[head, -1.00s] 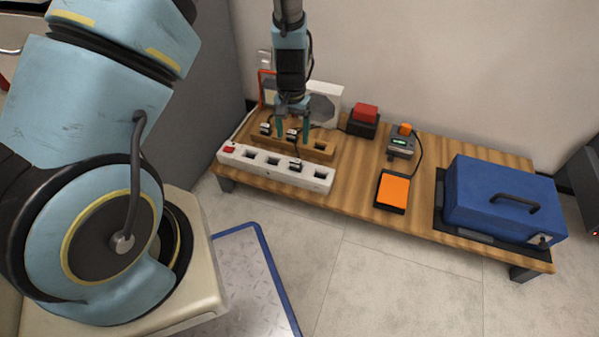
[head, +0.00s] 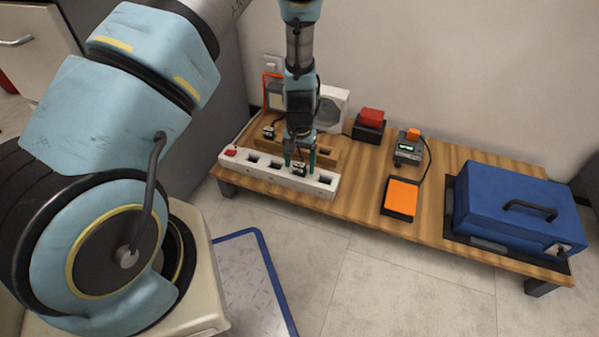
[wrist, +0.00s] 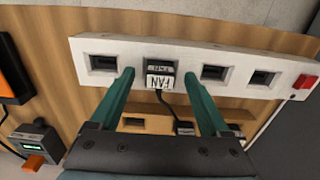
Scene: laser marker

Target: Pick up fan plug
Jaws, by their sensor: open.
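The fan plug (wrist: 160,75), a dark plug with a white label reading FAN, sits in a socket of the white power strip (wrist: 285,78). In the head view the plug (head: 299,169) shows near the right part of the strip (head: 240,171), partly hidden by my fingers. My gripper (wrist: 159,74) is open. Its two teal fingers reach down on either side of the plug, with a gap to it on both sides in the wrist view. In the head view my gripper (head: 300,164) is low at the strip. A dark cord runs from the plug.
A wooden socket block (head: 325,157) lies just behind the strip, with another plug (head: 268,131) at its left. A red-topped box (head: 370,122), an orange pad (head: 400,197) and a blue case (head: 515,208) stand to the right on the wooden table (head: 350,205).

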